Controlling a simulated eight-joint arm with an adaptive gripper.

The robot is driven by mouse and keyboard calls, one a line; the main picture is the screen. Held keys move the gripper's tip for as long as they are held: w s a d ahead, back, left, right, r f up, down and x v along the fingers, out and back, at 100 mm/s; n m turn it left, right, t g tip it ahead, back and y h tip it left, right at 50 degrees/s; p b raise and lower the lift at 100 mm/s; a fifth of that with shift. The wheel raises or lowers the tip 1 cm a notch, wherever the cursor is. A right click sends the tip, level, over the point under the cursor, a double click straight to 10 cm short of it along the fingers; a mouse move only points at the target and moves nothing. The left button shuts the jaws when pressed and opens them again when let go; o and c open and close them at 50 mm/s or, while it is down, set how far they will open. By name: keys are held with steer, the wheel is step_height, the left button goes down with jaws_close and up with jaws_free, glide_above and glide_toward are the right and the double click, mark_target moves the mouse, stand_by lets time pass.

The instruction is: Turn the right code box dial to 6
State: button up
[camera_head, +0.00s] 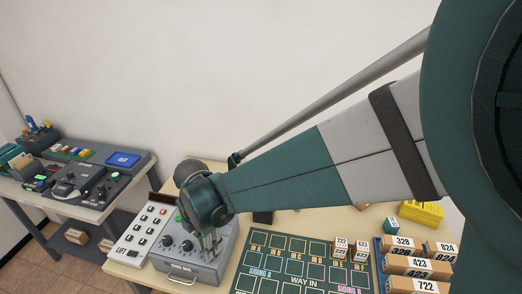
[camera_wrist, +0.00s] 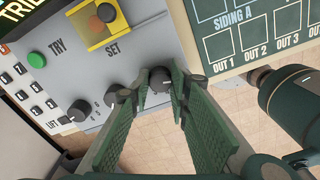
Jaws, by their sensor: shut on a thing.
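The grey code box (camera_head: 208,270) stands on the table in the head view, with a handle on its front. In the wrist view its face shows a row of three dark dials: the left dial (camera_wrist: 80,110), the middle dial (camera_wrist: 113,95) and the right dial (camera_wrist: 159,75). My gripper (camera_head: 211,245) reaches down over the right end of the box. In the wrist view its green fingers (camera_wrist: 161,88) are shut on the right dial, one on each side. The dial's number is not readable. In the head view the right dial is hidden by my gripper.
A lift panel (camera_head: 145,235) with several switches stands just left of the box. A green siding board (camera_head: 290,262) lies close on the right, with small numbered blocks (camera_head: 340,245). Larger numbered boxes (camera_head: 405,265) and a yellow item (camera_head: 422,212) are farther right.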

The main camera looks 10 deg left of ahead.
steer(key=o, duration=0.9)
steer(key=shift+r, duration=0.1)
steer(key=shift+r, duration=5.95)
